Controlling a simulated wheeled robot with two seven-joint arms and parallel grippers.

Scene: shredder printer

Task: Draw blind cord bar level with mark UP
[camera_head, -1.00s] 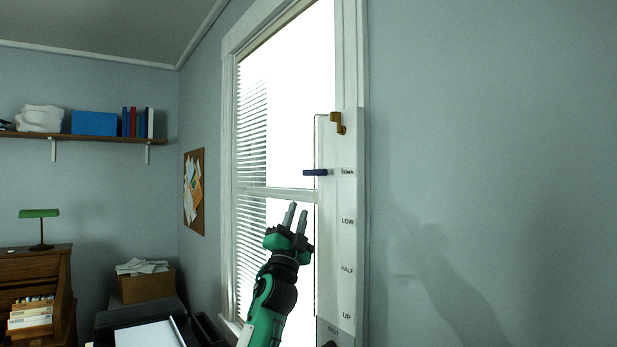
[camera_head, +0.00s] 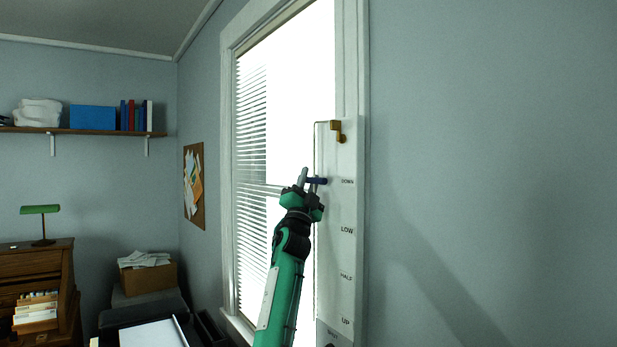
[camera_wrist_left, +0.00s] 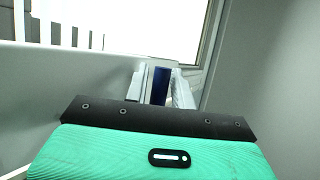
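The blind cord bar (camera_head: 318,181) is a short dark blue bar on the white mark board (camera_head: 335,210), level with the DOWN mark (camera_head: 347,182). The UP mark (camera_head: 345,321) is near the board's lower end. My left gripper (camera_head: 309,180) reaches up to the bar's left part, with one finger on each side of it. In the left wrist view, the bar (camera_wrist_left: 160,85) stands between the two grey fingers, which look open around it; whether they touch it is hard to tell. My right gripper is not in view.
A brass cord fitting (camera_head: 337,130) sits at the board's top. The window blind (camera_head: 251,150) hangs to the left, inside the white frame. The wall right of the board is clear.

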